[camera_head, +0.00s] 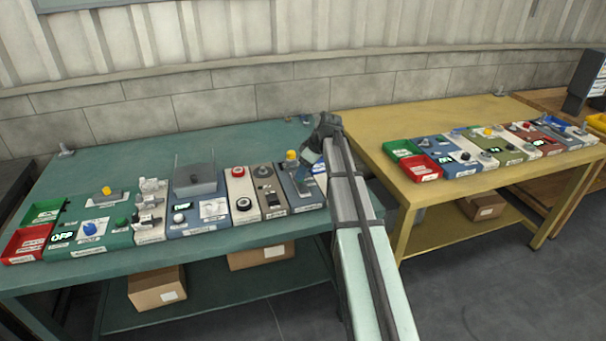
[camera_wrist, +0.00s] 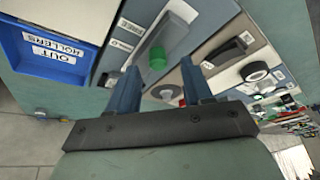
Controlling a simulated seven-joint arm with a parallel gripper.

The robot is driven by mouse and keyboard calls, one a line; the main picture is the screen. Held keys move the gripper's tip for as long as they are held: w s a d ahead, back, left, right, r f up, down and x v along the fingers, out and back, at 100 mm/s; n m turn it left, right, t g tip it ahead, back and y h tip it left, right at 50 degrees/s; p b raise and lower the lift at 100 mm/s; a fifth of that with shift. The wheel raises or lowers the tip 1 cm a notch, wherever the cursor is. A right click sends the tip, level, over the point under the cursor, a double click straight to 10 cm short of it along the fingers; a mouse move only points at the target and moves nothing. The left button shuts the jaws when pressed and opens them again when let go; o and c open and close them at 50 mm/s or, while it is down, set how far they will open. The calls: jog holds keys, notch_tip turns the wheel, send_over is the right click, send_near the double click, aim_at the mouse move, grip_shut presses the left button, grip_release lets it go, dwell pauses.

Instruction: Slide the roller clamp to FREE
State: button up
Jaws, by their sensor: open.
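My gripper (camera_head: 308,158) is over the blue-grey panel at the right end of the teal table and partly hides it. In the wrist view my gripper (camera_wrist: 160,78) is open, its two dark blue fingers apart with nothing between them. Beyond the fingertips a green piece (camera_wrist: 157,59) sits on a long grey slotted track; it looks like the roller clamp, but I cannot confirm this. It appears near the track's lower end. I cannot tell whether the fingers touch the green piece.
A blue bin (camera_wrist: 52,52) with a white label is beside the panel. More control panels fill the teal table (camera_head: 130,262); a yellow table (camera_head: 370,120) stands at right.

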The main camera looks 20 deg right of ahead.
jog(key=v, duration=1.1)
jog(key=shift+r, duration=0.2)
jog(key=shift+s, duration=0.1)
